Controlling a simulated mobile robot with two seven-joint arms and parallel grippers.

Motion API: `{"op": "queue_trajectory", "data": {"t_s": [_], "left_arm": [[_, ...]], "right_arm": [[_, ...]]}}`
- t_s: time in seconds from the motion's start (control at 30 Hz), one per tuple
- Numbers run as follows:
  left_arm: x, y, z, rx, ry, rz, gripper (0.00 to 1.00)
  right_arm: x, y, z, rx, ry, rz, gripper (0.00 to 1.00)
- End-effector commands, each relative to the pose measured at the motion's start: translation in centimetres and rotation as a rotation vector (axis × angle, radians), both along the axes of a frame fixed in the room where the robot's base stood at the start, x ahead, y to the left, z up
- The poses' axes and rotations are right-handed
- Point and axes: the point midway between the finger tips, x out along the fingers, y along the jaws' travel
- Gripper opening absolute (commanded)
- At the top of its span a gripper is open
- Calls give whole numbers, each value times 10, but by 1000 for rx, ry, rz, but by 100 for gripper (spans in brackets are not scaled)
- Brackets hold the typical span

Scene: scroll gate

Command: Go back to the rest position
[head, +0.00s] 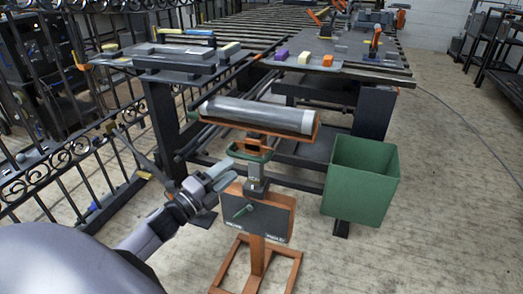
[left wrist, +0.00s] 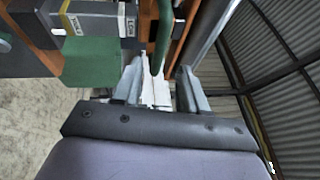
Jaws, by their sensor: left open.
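My left gripper (head: 224,178) is open, beside the orange stand in the middle of the head view. In the left wrist view its two fingers (left wrist: 158,85) are spread apart, and a green bar (left wrist: 162,38) shows beyond and between them. I cannot tell whether they touch the bar. The stand's orange post (head: 257,255) carries a dark panel (head: 262,220) with a small green lever and, higher up, a green handle (head: 248,154). A grey roll (head: 262,114) lies in the orange cradle on top. My right gripper is not in view.
A green bin (head: 361,182) is right of the stand. Behind it a dark workbench (head: 374,75) holds small blocks and tools. A black scroll-work iron fence (head: 75,150) runs along the left. The wooden floor (head: 450,200) at right is clear.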

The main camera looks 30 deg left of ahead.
Motion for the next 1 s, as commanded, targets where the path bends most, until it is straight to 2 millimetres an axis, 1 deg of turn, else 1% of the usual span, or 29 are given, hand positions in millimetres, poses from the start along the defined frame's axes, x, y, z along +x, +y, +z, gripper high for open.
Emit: {"op": "queue_trajectory", "data": {"t_s": [0.17,0.23,0.27,0.37,0.47,0.5,0.57,0.6,0.67,0.7,0.77,0.8,0.83,0.87,1.0], "left_arm": [[0,0,0,-2,1,0,42],[-2,-3,-4,-27,14,0,42],[-3,-6,-8,-51,28,2,42],[-15,-25,-33,-218,121,14,42],[-39,-59,-71,-506,283,47,42],[-52,-75,-88,-641,362,69,42],[-74,-102,-112,-841,483,109,42],[-90,-120,-126,-969,562,139,42],[-115,-148,-143,-1155,679,189,42],[-132,-167,-152,-1272,757,226,42],[-159,-196,-162,-1439,871,287,42],[-176,-215,-166,-1545,948,330,42],[-175,-213,-151,-1548,946,334,42],[-173,-209,-141,-1535,936,331,42],[-174,-205,-113,-1523,929,336,42]], "right_arm": [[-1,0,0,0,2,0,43],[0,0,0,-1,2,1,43],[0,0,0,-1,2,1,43],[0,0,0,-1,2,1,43],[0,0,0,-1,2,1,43],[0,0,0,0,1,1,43],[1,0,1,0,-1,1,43],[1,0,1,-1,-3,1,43],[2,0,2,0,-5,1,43],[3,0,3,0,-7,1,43],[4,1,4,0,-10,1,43],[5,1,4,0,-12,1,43],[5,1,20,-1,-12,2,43],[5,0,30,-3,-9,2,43],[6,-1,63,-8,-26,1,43]]}}
